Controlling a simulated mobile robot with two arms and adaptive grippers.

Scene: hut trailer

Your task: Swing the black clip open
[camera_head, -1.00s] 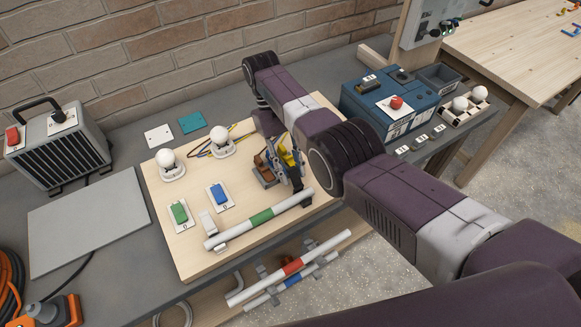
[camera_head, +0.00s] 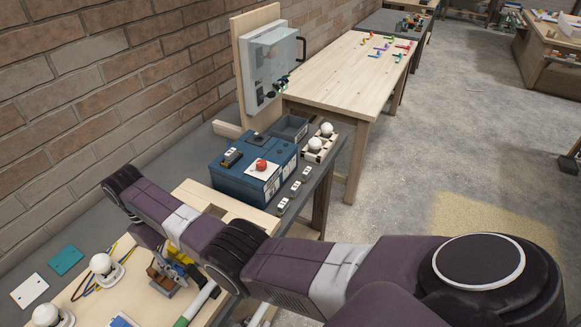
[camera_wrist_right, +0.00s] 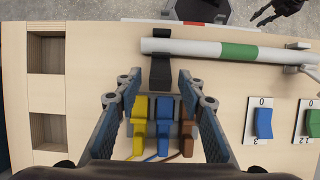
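The black clip (camera_wrist_right: 161,72) shows in the right wrist view, reaching from the terminal block to the white tube with a green band (camera_wrist_right: 205,49). My right gripper (camera_wrist_right: 159,78) is open, with one finger on each side of the clip and nothing gripped. Whether a finger touches the clip I cannot tell. Yellow (camera_wrist_right: 139,110), blue (camera_wrist_right: 164,110) and brown (camera_wrist_right: 187,130) levers sit between the fingers. In the head view my right arm hides the clip. A dark jointed shape at the top right of the wrist view may be my left gripper.
The wooden board (camera_wrist_right: 70,95) has two square recesses on the left of the wrist view. In the head view a blue box (camera_head: 235,180) with a red button stands beyond my arm, and a wooden table (camera_head: 345,75) farther back.

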